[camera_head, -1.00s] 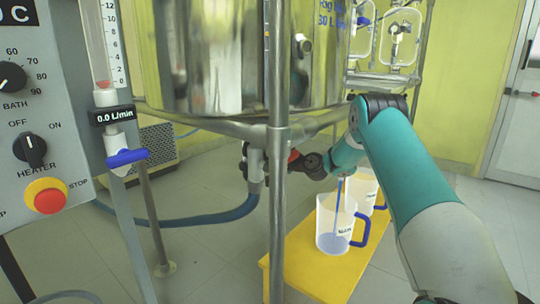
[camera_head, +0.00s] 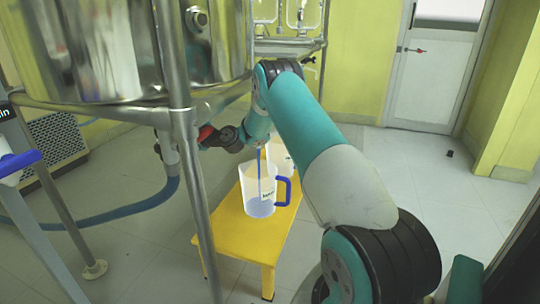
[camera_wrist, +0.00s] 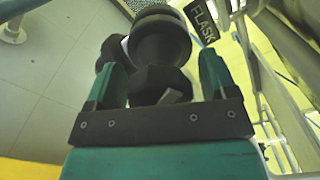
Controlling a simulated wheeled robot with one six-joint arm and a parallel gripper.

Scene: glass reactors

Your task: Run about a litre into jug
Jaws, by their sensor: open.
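The steel vessel's drain outlet, with a red part (camera_head: 205,132), is above and left of the jug. My gripper end is beside it, small and dark in the head view. In the wrist view my gripper (camera_wrist: 160,75) is open, its teal fingers either side of a dark, knob-like part (camera_wrist: 160,84).
A steel frame post (camera_head: 187,150) stands left of the stool. A blue hose (camera_head: 125,215) runs along the floor at left. A "FLASK" label (camera_wrist: 202,20) shows in the wrist view.

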